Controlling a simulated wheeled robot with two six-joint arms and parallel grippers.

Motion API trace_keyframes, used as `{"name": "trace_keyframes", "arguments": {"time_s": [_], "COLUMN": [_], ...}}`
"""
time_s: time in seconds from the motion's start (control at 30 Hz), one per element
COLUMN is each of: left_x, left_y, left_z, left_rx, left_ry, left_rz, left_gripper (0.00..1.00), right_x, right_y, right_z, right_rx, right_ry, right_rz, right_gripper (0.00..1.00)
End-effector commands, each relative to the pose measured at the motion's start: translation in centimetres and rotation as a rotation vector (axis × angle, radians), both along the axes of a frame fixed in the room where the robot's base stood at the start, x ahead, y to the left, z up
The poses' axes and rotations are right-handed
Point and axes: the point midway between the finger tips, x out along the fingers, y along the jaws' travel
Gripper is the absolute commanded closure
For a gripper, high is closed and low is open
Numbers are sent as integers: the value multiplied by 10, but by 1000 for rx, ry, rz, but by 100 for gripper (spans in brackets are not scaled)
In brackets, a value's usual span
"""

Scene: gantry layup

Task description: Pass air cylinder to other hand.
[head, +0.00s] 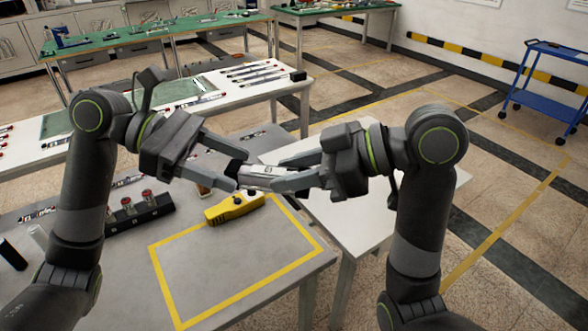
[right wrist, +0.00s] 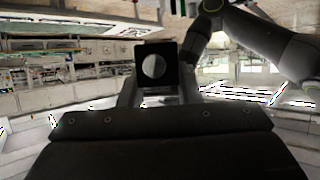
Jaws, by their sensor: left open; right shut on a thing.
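The air cylinder (head: 262,171) is a silvery tube with a dark end, held roughly level above the table. My right gripper (head: 276,177) is shut on it from the right. My left gripper (head: 238,168) is open, with its fingers on either side of the cylinder's dark left end; I cannot tell whether they touch it. In the right wrist view the cylinder shows end-on as a dark square block with a round grey face (right wrist: 154,66). My right gripper's fingers (right wrist: 156,90) are partly hidden behind that block.
A black rack (head: 140,213) with red-topped parts stands at left. A white table (head: 345,215) is beyond, and a blue cart (head: 545,90) stands far right.

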Motion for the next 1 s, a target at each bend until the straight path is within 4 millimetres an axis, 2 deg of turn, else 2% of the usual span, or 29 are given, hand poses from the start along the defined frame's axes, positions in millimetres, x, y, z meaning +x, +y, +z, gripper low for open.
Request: {"name": "trace_keyframes", "arguments": {"time_s": [0.2,0.43,0.6,1.0], "left_x": [3,5,5,5], "left_y": [34,60,68,69], "left_z": [14,25,29,29], "left_rx": [3,1,-1,-2], "left_ry": [1,0,1,0], "left_rz": [5,2,1,0], "left_gripper": [44,44,44,44], "right_x": [0,0,0,0], "right_y": [0,0,0,0], "right_z": [1,1,1,1], "right_rx": [2,2,2,1], "right_ry": [-1,-1,-1,-1], "right_rz": [0,0,0,0], "right_gripper": [100,100,100,100]}}
